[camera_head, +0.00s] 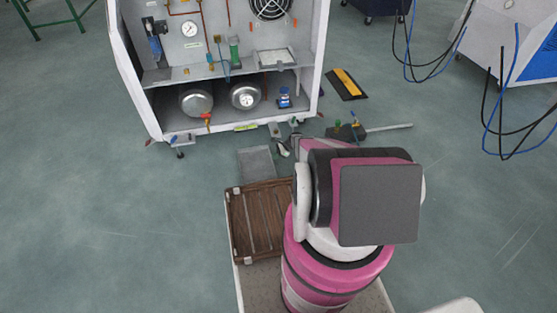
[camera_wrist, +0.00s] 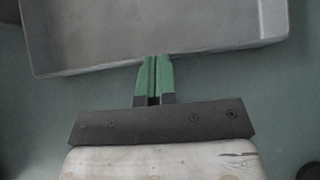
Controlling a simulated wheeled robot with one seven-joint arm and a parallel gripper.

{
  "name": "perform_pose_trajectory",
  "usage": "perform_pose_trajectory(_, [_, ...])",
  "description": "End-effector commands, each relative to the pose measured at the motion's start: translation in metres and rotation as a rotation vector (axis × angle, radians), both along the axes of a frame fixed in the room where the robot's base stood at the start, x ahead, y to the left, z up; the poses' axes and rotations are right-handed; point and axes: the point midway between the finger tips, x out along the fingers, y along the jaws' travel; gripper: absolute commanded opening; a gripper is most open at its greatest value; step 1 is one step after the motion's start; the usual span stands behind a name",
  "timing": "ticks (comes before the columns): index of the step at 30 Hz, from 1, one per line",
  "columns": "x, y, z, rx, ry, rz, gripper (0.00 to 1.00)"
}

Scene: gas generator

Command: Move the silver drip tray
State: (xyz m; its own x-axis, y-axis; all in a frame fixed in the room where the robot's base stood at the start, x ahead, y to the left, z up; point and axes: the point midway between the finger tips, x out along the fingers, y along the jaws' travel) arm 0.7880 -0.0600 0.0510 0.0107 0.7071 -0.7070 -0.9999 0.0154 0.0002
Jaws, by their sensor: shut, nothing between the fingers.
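The silver drip tray (camera_head: 257,163) lies on the floor in front of the open cabinet, left of my arm in the head view. In the wrist view a shallow grey metal tray (camera_wrist: 155,30), seemingly the same one, fills the top, with its near wall toward me. My gripper (camera_wrist: 153,72) has its green fingers shut together with nothing between them. The fingertips reach the tray's near wall in the picture; I cannot tell whether they touch it. In the head view my arm mostly hides the gripper.
The white generator cabinet (camera_head: 133,85) stands behind the tray, with two round silver tanks inside. A brown slatted crate (camera_head: 238,225) is just in front of the tray. A tool with a long bar (camera_head: 385,128) and a black-yellow item (camera_head: 346,84) lie right.

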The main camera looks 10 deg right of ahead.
Motion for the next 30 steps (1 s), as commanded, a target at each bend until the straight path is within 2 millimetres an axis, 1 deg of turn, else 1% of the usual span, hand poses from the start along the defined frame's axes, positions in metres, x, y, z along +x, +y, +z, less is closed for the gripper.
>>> perform_pose_trajectory(1, [0.001, 0.007, 0.0, 0.0, 0.0, 0.001, 0.0])
perform_pose_trajectory(5, [0.0, 0.022, 0.0, 0.0, 0.0, 0.001, 0.0])
perform_pose_trajectory(11, [0.001, 0.051, 0.0, 0.001, 0.0, 0.001, 0.0])
perform_pose_trajectory(14, [0.001, 0.072, 0.0, 0.0, 0.0, 0.003, 0.0])
perform_pose_trajectory(30, [0.003, 0.201, 0.0, 0.0, -0.001, 0.004, 0.0])
